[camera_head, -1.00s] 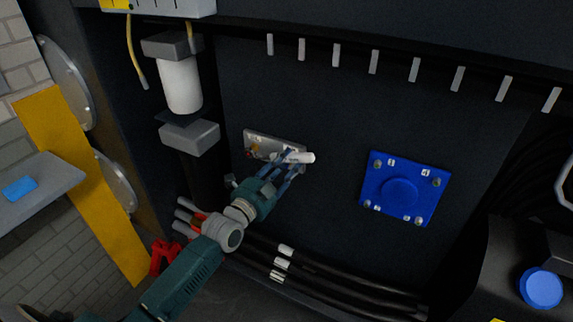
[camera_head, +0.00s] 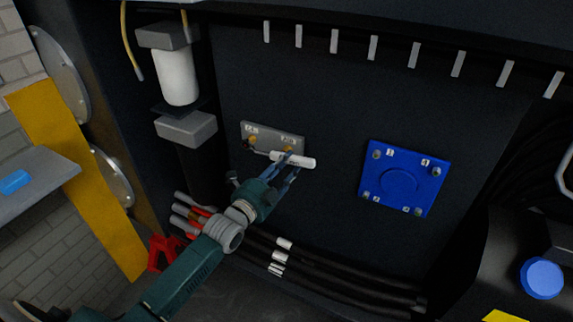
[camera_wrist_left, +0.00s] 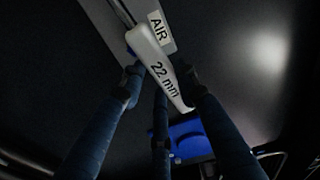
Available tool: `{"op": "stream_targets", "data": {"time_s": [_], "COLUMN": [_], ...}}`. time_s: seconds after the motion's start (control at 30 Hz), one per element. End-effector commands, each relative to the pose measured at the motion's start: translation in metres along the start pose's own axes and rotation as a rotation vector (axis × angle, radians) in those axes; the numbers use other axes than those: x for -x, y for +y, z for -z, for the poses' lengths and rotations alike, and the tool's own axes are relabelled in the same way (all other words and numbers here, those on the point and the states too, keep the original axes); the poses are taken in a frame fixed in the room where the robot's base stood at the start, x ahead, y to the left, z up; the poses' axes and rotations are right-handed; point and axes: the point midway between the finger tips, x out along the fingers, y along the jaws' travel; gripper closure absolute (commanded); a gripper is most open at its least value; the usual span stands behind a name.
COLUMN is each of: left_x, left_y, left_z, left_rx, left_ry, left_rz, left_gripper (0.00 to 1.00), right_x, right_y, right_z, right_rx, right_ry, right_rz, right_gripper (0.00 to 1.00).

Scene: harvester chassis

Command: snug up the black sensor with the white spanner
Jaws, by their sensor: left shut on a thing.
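The white spanner (camera_head: 304,163) has a handle marked "22 mm", which also shows in the wrist view (camera_wrist_left: 160,66). My left gripper (camera_head: 288,165) is shut on this handle. A thin metal shaft runs from its left end toward the left fitting on the grey plate (camera_head: 273,132). A small dark and brass piece (camera_head: 249,144) at that fitting may be the black sensor. It is too small to tell whether the spanner's head is around it or beside it. My right gripper is in neither view.
The plate has a brass fitting (camera_head: 288,149) on its right and an "AIR" label (camera_wrist_left: 158,28). A blue flanged cover (camera_head: 402,180) is to the right, a white canister (camera_head: 177,77) to the upper left. Black hoses (camera_head: 330,273) run below. Bare panel lies between plate and cover.

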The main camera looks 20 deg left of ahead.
Motion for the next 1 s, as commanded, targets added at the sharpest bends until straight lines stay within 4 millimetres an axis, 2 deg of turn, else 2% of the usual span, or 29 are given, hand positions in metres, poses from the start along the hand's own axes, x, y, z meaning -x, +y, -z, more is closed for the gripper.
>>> {"op": "stream_targets", "data": {"time_s": [0.27,0.67,0.9,1.0], "left_x": [0.0,0.0,0.001,0.001], "left_y": [0.019,0.021,0.035,0.031], "left_z": [-0.002,-0.002,-0.005,-0.005], "left_rx": [-0.11,-0.132,-0.204,-0.204], "left_ry": [0.002,0.002,0.003,0.003], "left_rz": [-0.008,-0.009,-0.015,-0.014], "left_gripper": [1.0,1.0,1.0,1.0], "right_x": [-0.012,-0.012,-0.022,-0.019], "right_y": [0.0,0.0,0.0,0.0], "right_z": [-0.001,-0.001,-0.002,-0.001], "right_rx": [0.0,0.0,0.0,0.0], "right_ry": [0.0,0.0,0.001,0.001], "right_rz": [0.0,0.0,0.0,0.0], "right_gripper": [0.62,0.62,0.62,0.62]}}
